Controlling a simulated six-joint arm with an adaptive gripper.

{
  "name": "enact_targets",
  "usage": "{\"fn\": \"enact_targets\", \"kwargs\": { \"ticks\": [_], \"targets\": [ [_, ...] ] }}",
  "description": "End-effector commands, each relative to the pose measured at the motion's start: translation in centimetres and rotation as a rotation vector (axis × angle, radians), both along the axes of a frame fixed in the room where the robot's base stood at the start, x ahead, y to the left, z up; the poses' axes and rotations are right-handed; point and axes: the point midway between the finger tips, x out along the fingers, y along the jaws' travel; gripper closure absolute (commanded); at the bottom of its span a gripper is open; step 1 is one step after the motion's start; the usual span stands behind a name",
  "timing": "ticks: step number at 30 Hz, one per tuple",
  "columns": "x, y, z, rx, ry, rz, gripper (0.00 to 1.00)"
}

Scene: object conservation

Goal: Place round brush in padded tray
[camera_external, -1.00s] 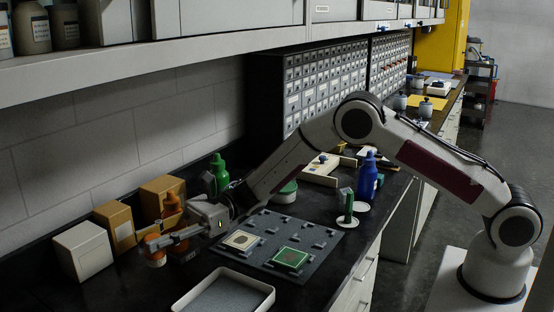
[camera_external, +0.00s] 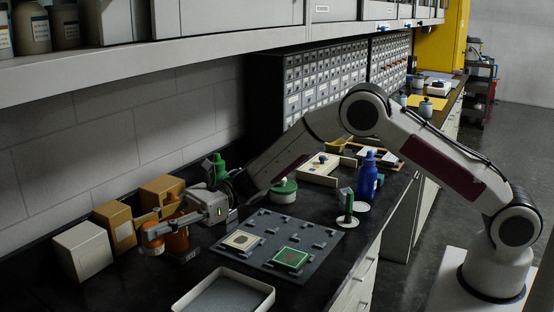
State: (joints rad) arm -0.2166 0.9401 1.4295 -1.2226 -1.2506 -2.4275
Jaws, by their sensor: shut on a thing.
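My gripper (camera_external: 155,235) is low at the left of the bench, in front of the boxes and beside an orange-brown bottle (camera_external: 178,241). The padded tray (camera_external: 267,295) is white-rimmed with a grey lining. It stands at the front edge of the view, to the right of and nearer than my gripper, and looks empty.
A white box (camera_external: 82,251) and tan boxes (camera_external: 115,226) stand behind and left of my gripper. A grey pegged board (camera_external: 270,227) with two square tiles lies to its right. A green bottle (camera_external: 216,168), a green-lidded pot (camera_external: 283,191) and a blue bottle (camera_external: 367,177) stand farther back.

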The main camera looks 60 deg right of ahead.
Motion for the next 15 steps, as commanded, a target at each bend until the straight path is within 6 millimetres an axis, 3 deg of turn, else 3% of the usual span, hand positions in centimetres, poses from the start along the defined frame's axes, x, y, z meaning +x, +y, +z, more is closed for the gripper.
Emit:
{"fn": "enact_targets", "kwargs": {
  "ticks": [7, 11, 15],
  "targets": [
    [-0.7, -0.5, 1.4, -0.005, -0.01, 0.007, 0.95],
    [-3.2, -0.7, 1.7, -0.017, -0.008, 0.059, 0.95],
    [-7.0, -1.0, 1.9, -0.026, -0.007, 0.144, 0.95]
  ]
}}
